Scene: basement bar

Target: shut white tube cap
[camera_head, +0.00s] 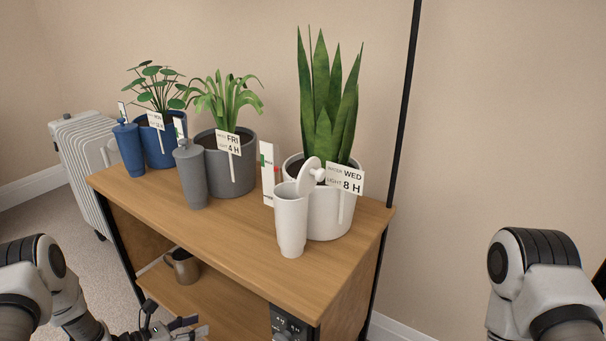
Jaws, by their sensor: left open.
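The white tube (291,226) stands upright on the wooden cabinet top, in front of the white plant pot. Its round white cap (311,175) is tilted up at the tube's rim, so the tube's mouth is open. My left gripper (178,326) is low at the bottom edge of the picture, in front of the cabinet and well below the tube. It is open and partly cut off by the frame. Of my right arm only upper links show at the right edge; its gripper is out of view.
The cabinet top (150,207) also bears a blue tube (130,150), a grey tube (191,177), a blue pot (166,148), a grey pot (233,168) and a white pot (333,213) with plants and label cards. A mug (183,267) sits on the lower shelf. A black post (404,110) rises behind right.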

